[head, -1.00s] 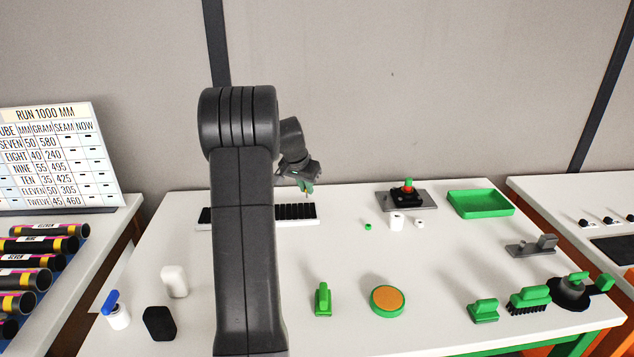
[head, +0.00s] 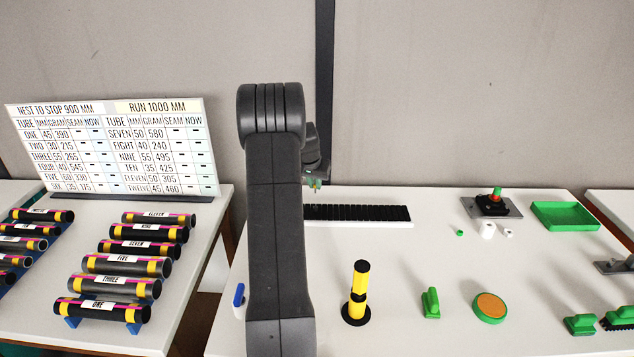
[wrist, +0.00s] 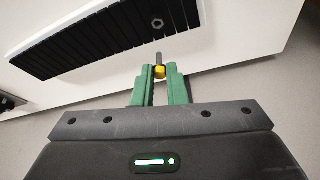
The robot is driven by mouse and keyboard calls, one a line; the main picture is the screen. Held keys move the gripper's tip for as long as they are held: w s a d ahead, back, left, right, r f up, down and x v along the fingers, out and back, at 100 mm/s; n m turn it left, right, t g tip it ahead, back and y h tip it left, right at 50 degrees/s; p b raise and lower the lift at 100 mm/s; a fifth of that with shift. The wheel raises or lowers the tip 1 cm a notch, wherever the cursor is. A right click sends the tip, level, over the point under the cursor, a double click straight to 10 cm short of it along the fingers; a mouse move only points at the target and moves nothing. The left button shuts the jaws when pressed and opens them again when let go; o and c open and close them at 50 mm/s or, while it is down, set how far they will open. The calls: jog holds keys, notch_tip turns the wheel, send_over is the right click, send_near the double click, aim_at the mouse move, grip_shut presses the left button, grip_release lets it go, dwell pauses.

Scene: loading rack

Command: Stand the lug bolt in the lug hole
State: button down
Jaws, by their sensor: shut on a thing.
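My gripper (head: 314,185) is at the back of the table in the head view, above the left end of a black slotted strip, partly hidden by my arm. In the wrist view its green fingers (wrist: 159,76) are shut on the lug bolt (wrist: 160,71), which has a yellow part between the tips and a thin grey shank pointing away from me. The bolt is clear of the slotted strip (wrist: 90,42). A small grey ring (wrist: 157,23) shows near one end of that strip; I cannot tell if it is the lug hole.
A yellow-and-black post (head: 359,290) stands on the table right of my arm. A green block (head: 430,303), an orange-topped green disc (head: 489,307) and a green tray (head: 564,216) are further right. Labelled tubes (head: 128,263) lie on the left table.

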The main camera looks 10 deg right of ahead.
aim_at(315, 208)
jog(key=shift+f+b, duration=0.1)
jog(key=shift+b, duration=0.25)
jog(key=shift+f+b, duration=2.2)
jog(key=shift+f, duration=0.5)
jog(key=shift+f+b, duration=0.7)
jog(key=shift+b, duration=0.1)
jog(key=c, duration=1.4)
grip_release()
jog(key=shift+o, duration=0.2)
jog(key=shift+r, duration=0.15)
jog(key=b+v, duration=0.2)
jog(key=v, duration=1.1)
jog(key=shift+r, duration=0.25)
jog(key=shift+s, duration=0.15)
